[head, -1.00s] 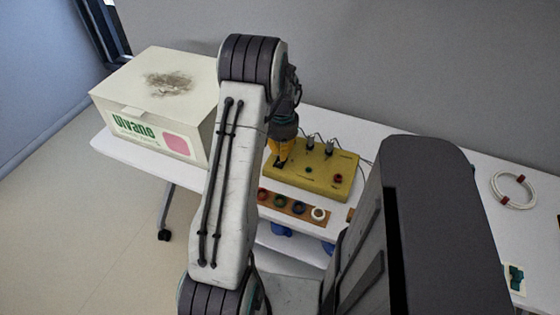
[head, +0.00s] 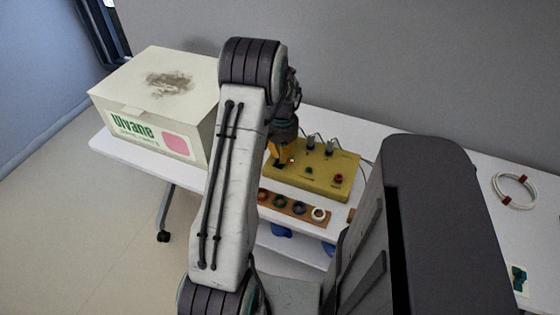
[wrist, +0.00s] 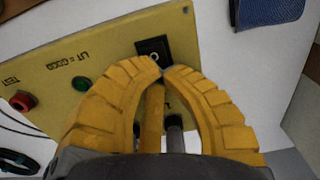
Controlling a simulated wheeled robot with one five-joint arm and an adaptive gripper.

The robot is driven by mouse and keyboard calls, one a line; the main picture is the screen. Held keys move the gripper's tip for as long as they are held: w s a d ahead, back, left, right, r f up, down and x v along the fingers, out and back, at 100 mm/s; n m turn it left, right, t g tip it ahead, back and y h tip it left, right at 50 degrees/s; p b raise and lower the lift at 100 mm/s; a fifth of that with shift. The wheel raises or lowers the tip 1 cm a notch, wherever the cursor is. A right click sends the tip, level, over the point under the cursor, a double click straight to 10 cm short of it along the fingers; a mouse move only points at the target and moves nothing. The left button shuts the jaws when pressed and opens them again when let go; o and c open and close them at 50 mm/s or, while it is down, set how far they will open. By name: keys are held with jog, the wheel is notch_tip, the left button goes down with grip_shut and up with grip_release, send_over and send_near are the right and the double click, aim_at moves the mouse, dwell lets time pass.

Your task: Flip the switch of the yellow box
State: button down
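The yellow box (head: 325,171) lies on the white table, right of the carton in the head view. The wrist view shows its yellow top (wrist: 104,58) with a black rocker switch (wrist: 153,47) near the edge, a green button (wrist: 82,83) and a red button (wrist: 21,101). My gripper (wrist: 161,74) has yellow ribbed fingers, and their tips come together just below the switch in that picture. Nothing shows between the tips. I cannot tell whether they touch the switch. In the head view my gripper (head: 280,158) is over the box's left end, partly behind my arm.
A white carton (head: 155,95) stands on the table at left. A wooden strip (head: 286,203) with several coloured rings lies before the box. Cables run behind the box. A white cable coil (head: 514,190) lies at far right. My arm and column hide parts of the table.

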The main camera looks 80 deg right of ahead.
jog(key=shift+a+f, duration=0.1)
jog(key=shift+r+p, duration=2.4)
jog(key=shift+r, duration=1.1)
